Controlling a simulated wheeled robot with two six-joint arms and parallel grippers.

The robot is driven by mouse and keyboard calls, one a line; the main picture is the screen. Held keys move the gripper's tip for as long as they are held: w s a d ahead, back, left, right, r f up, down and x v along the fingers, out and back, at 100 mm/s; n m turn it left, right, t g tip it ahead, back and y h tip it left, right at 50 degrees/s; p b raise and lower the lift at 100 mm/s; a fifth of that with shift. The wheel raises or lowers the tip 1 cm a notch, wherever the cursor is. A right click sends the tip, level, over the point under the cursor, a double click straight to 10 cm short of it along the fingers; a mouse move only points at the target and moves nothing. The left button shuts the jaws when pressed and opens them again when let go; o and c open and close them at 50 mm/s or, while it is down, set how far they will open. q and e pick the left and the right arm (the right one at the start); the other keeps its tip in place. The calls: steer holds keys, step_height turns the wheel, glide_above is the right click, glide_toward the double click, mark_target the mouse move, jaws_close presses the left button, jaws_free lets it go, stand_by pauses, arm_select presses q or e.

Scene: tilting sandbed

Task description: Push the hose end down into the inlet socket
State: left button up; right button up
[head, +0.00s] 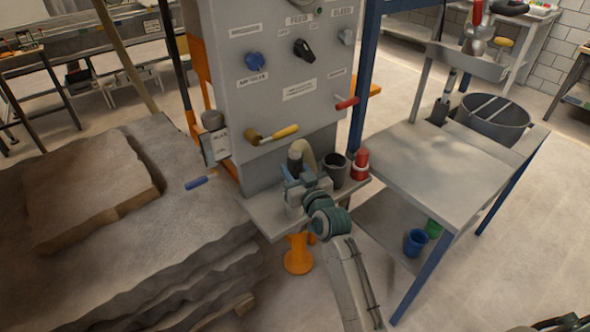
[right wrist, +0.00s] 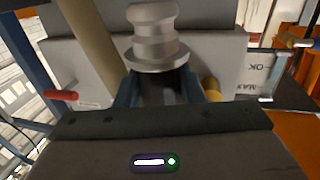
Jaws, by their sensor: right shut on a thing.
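My right gripper (head: 298,184) is over the small shelf at the foot of the grey panel. Its blue fingers are shut on the dark cuff of the hose end (head: 295,161), which stands roughly upright. The beige hose (head: 309,157) bends over behind it; it also shows in the right wrist view (right wrist: 92,42). In the right wrist view, which is upside down, a pale grey ribbed, flanged piece (right wrist: 153,38) lines up with the dark cuff (right wrist: 165,89), on its lower side. I cannot tell whether this is the hose's fitting or the inlet socket, nor how deep any joint is. My left gripper is out of view.
A dark cup (head: 335,170) and a red container (head: 360,165) stand close right of the gripper on the shelf (head: 268,216). A yellow-handled lever (head: 275,134) and red lever (head: 346,103) jut from the panel above. The sandbed (head: 190,225) lies left; the side table (head: 430,155) is mostly clear.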

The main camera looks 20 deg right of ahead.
steer(key=shift+f+b, duration=1.75)
steer(key=shift+f, duration=0.45)
steer(key=o, duration=1.3)
steer(key=shift+s+f, duration=0.1)
steer(key=shift+s, duration=0.15)
steer(key=s, duration=0.3)
steer(key=s+d+b, duration=0.1)
steer(key=s, duration=0.3)
steer(key=s+b, duration=0.1)
steer(key=s, duration=0.2)
steer(key=shift+s+d, duration=0.15)
